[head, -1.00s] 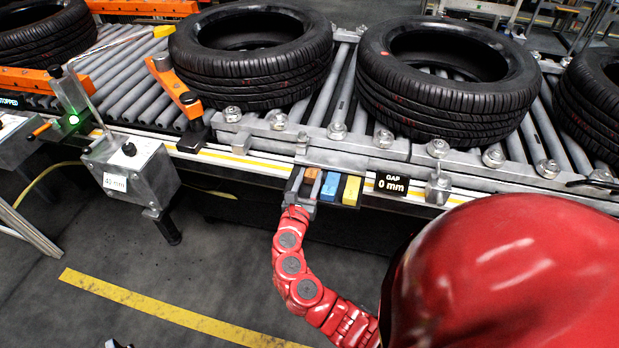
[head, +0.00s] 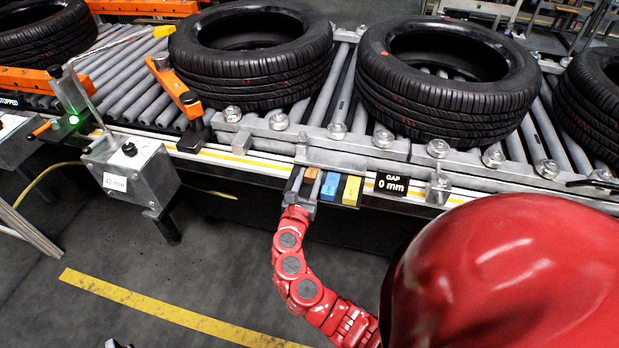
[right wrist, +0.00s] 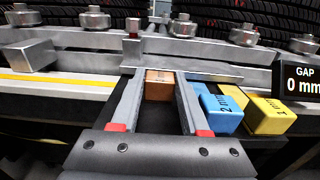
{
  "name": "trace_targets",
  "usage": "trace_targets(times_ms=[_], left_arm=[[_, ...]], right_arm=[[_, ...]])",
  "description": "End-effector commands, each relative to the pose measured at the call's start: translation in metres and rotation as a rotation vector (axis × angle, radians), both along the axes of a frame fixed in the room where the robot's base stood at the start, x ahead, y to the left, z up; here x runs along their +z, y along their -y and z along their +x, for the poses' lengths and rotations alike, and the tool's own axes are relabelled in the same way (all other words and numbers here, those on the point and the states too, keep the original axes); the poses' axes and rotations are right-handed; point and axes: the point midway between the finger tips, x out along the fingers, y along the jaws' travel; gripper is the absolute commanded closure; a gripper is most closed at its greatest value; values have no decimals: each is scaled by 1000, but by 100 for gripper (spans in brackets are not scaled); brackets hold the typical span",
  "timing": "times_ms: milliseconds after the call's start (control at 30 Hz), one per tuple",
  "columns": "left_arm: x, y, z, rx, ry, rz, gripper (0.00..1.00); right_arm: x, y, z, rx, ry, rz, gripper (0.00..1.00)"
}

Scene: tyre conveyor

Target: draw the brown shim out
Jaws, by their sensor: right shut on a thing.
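The brown shim (head: 312,172) sits in the leftmost place of a small dark rack on the near side of the conveyor rail. In the right wrist view the brown shim (right wrist: 159,86) shows its near end between the far ends of my fingers. My right gripper (head: 307,179) reaches in from below, one finger on each side of the shim, shut on it. The shim's far end is hidden. The blue shim (head: 330,186), marked 2 mm in the wrist view, stands just right of my right finger.
The yellow shim (head: 352,189), marked 1 mm, lies right of the blue one, beside the GAP 0 mm sign (head: 391,184). The rail (head: 270,138) and tyres (head: 448,85) stand behind. A grey box (head: 132,172) is at the left. Floor in front is open.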

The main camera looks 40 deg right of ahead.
Motion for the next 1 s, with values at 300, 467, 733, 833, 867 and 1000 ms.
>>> trace_targets(times_ms=[300,467,733,833,867,1000], left_arm=[[23,0,0,0,0,0,50],[27,0,0,0,0,0,50],[26,0,0,0,0,0,50],[26,0,0,0,0,0,50],[26,0,0,0,0,0,50],[26,0,0,0,0,0,50]], right_arm=[[1,-26,-19,7,-9,3,100],[1,-33,-27,2,-2,1,100],[0,-32,-28,-1,1,0,100],[0,-32,-28,-1,1,0,44],[0,-32,-28,-1,1,0,43],[0,-32,-28,-1,1,0,43]])
